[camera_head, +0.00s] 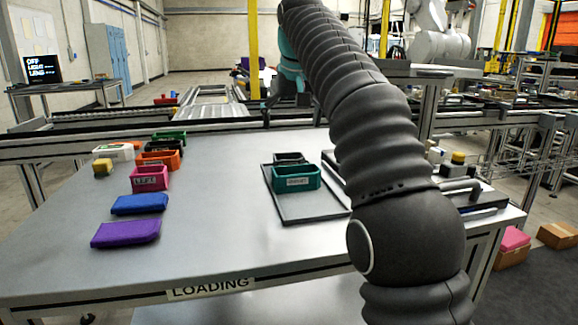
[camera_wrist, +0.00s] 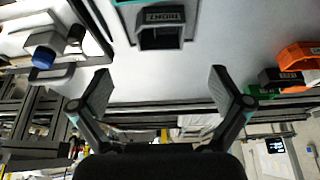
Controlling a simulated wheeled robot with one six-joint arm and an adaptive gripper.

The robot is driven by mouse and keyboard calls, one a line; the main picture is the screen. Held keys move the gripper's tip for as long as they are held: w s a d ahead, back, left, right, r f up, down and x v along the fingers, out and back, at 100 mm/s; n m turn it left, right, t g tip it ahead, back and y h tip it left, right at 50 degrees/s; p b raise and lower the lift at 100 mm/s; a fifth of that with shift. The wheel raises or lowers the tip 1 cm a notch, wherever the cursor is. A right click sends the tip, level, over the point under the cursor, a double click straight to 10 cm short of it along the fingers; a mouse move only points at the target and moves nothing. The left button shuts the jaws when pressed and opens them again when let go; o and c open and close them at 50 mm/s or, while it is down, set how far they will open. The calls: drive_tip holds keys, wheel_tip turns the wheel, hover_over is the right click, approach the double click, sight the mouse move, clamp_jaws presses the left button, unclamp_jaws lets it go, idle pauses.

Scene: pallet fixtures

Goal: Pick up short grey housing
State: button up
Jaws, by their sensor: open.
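The short grey housing is a small dark grey open box (camera_head: 290,158) behind a teal bin (camera_head: 292,178), both on a flat dark tray (camera_head: 310,211). The teal bin hides part of it. In the wrist view the grey housing (camera_wrist: 161,38) is near the top centre, with an upside-down label that is hard to read. My gripper (camera_wrist: 161,82) is open and empty, its two fingers spread wide. The housing appears beyond the fingertips, roughly centred between them, and is not touched. In the head view my arm reaches over the table's far side; the fingers are hard to make out there.
On the left of the table are a purple block (camera_head: 125,233), a blue block (camera_head: 139,204), a pink bin (camera_head: 149,178), an orange bin (camera_head: 160,160) and other small boxes. A fixture with a yellow knob (camera_head: 458,157) stands at the right. The middle-left table surface is clear.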

sight(289, 156)
drive_tip(key=b+x, duration=0.2)
drive_tip(key=x, duration=0.8)
drive_tip(key=shift+f, duration=0.15)
drive_tip(key=c, duration=1.3)
drive_tip(key=shift+r, duration=0.55)
wheel_tip(289, 156, up, 4)
drive_tip(key=shift+f+p, duration=0.1)
drive_tip(key=shift+p, duration=1.15)
drive_tip(key=s+d+r, duration=0.1)
drive_tip(key=d+r, duration=0.1)
drive_tip(key=d, duration=0.1)
drive_tip(key=s+d+r, duration=0.2)
drive_tip(key=d, duration=0.2)
drive_tip(key=s+d+r, duration=0.1)
drive_tip(key=d+r, duration=0.1)
drive_tip(key=d, duration=0.1)
drive_tip(key=shift+s+d+r, duration=0.1)
drive_tip(key=shift+s+d, duration=0.15)
drive_tip(key=shift+d, duration=0.15)
